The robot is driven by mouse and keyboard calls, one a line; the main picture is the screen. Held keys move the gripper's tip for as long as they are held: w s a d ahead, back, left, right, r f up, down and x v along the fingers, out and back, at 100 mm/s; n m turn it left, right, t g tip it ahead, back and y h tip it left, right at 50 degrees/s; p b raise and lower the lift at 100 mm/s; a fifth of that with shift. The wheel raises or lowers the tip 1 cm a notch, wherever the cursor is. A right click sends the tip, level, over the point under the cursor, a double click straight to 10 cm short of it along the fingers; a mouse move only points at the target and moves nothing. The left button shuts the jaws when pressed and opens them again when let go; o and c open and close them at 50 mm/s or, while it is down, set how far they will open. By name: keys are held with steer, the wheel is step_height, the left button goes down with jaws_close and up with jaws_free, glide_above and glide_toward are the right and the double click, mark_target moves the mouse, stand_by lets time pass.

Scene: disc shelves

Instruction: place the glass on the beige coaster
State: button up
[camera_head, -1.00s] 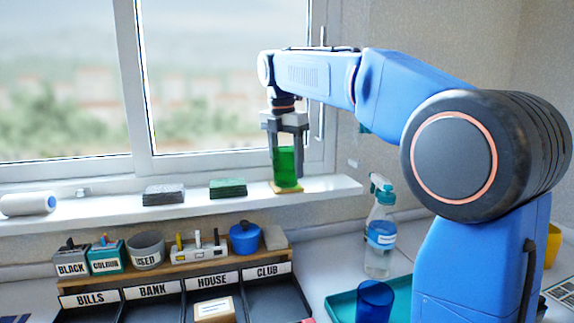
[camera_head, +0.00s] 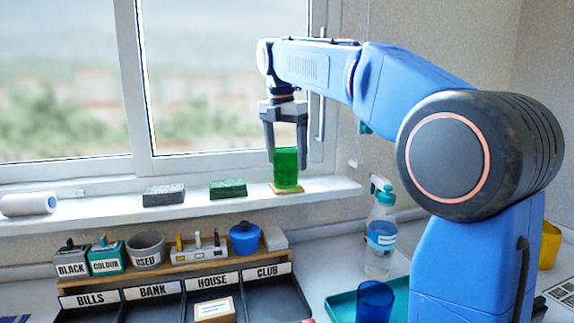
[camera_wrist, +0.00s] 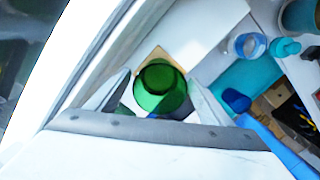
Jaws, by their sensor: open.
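The green glass (camera_head: 286,168) stands upright on the beige coaster (camera_head: 287,188) on the window sill. In the wrist view the glass (camera_wrist: 160,88) is seen from above, with a corner of the coaster (camera_wrist: 157,54) showing beyond it. My gripper (camera_head: 287,157) is open, its fingers on either side of the upper part of the glass. In the wrist view the fingers (camera_wrist: 160,95) are spread, with the glass between them. Whether a finger touches the glass I cannot tell.
A dark grey coaster stack (camera_head: 164,194) and a green coaster stack (camera_head: 228,188) lie left on the sill. A white roll (camera_head: 28,204) is at the far left. Below stand a spray bottle (camera_head: 381,235), a blue cup (camera_head: 375,301) and a small shelf of pots (camera_head: 190,262). The window is close behind.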

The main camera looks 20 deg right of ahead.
step_height(320, 180, up, 9)
steer(key=shift+s+a, duration=0.3)
steer(key=shift+a, duration=0.15)
steer(key=shift+s+r, duration=0.1)
